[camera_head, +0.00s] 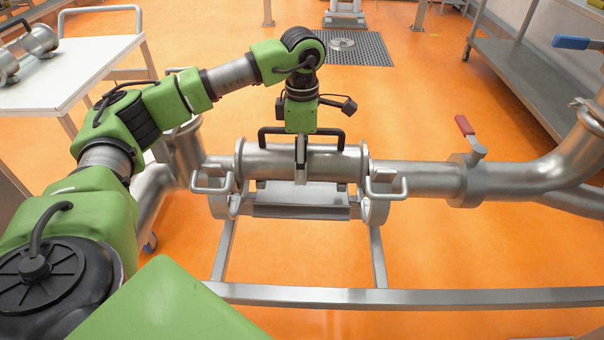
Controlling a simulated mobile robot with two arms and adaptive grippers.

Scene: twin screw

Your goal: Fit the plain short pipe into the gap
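The short metal pipe (265,163) lies level in the line, with a flange at each end. It sits between the left fixed pipe (215,168) and the right fixed pipe (425,178). I cannot tell whether its ends are fully seated. A dark handle (335,132) rises at its top. My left gripper (301,172) points straight down at the pipe's middle, one finger in front of the pipe. The other finger is hidden, so its grip is unclear. My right gripper is out of view.
Ring clamps with handles hang at the left joint (223,203) and right joint (377,207). A cradle (300,211) lies under the pipe. A red-handled valve (465,126) stands right. Another flanged piece (40,38) rests on the white table (85,62).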

